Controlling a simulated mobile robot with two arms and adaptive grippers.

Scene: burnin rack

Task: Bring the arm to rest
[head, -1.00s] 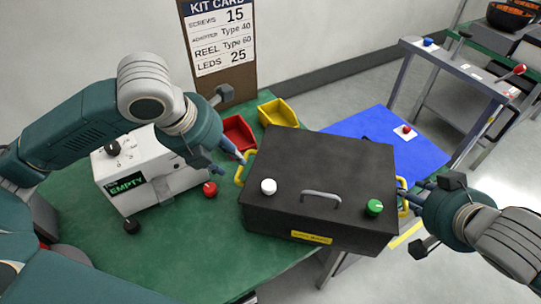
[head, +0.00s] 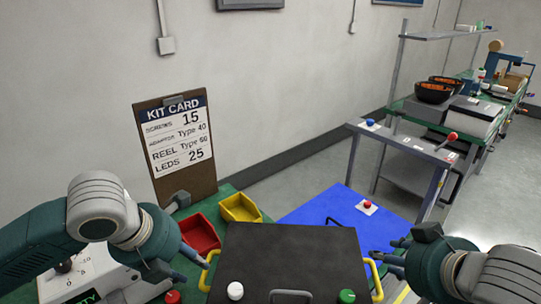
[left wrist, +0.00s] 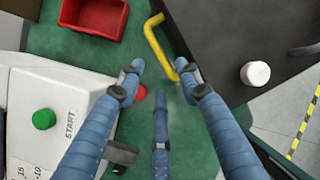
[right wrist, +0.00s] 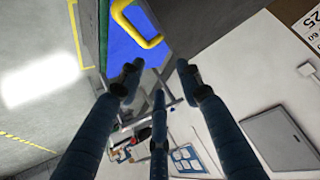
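My left gripper (head: 188,266) is open beside the left yellow handle (head: 208,271) of a black box (head: 290,250). In the left wrist view the fingers (left wrist: 163,80) are spread, with the handle (left wrist: 160,42) ahead of them near the right fingertip; nothing is clamped. My right gripper (head: 380,262) is beside the right yellow handle (head: 375,280). In the right wrist view its fingers (right wrist: 160,78) are spread and empty, with the handle (right wrist: 137,25) beyond the tips. The box's front is cut off in the head view.
A red bin (head: 200,232) and a yellow bin (head: 240,208) stand behind the box. A white device (head: 75,275) is under my left arm, beside a red button (head: 172,297). A blue mat (head: 325,212) lies right; a kit card (head: 180,150) stands behind. A grey cart (head: 400,140) is farther right.

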